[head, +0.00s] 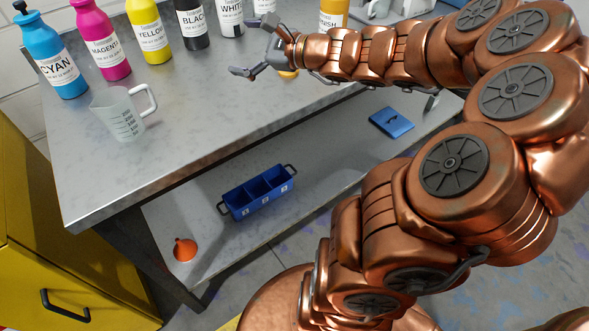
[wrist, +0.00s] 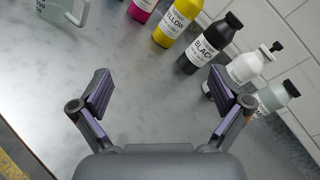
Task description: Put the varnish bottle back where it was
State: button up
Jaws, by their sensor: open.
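The varnish bottle (head: 333,13) is amber with a white label, of which only the end of the word shows. In the head view it stands at the back of the grey table (head: 205,130), cut off by the top edge and partly hidden behind my arm. I cannot make it out in the wrist view. My gripper (head: 257,50) is open and empty above the table, to the left of the varnish bottle and apart from it. In the wrist view its two fingers (wrist: 160,92) are spread wide with bare table between them.
Cyan (head: 62,75), magenta (head: 105,55), yellow (head: 150,42), black (head: 192,28) and white (head: 230,22) bottles line the back, with a pale bottle (wrist: 272,98) beyond. A measuring jug (head: 120,115) stands front left. A blue caddy (head: 258,193) and orange funnel (head: 184,250) are on the lower shelf.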

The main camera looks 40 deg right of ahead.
jog(key=s+a+f+n+g+y, duration=0.1)
jog(key=s+a+n+g, duration=0.1)
jog(key=a, duration=0.4)
jog(key=s+a+f+n+g+y, duration=0.1)
jog(key=s+a+f+n+g, duration=0.1)
jog(key=a, duration=0.4)
jog(key=s+a+f+n+g+y, duration=0.1)
jog(key=s+a+n+g, duration=0.2)
jog(key=s+a+n, duration=0.1)
jog(key=shift+a+f+n+g, duration=0.15)
jog(key=shift+a+f+n, duration=0.05)
jog(key=shift+a+n, duration=0.3)
jog(key=shift+a+f+n+g, duration=0.15)
jog(key=shift+a+f+n, duration=0.05)
jog(key=shift+a+n, duration=0.25)
jog(key=s+a+f+n+g+h, duration=0.1)
jog(key=s+f+n+g+h, duration=0.3)
jog(key=s, duration=0.5)
jog(key=s+a+f+n+g+h, duration=0.15)
jog(key=s+f+n+g, duration=0.35)
jog(key=s, duration=0.5)
jog(key=s+d+f+n+h, duration=0.1)
jog(key=s+d+n+h, duration=0.3)
jog(key=d, duration=0.4)
jog(key=shift+s+d+f+h, duration=0.2)
jog(key=shift+s+h, duration=0.35)
jog(key=shift+s, duration=0.5)
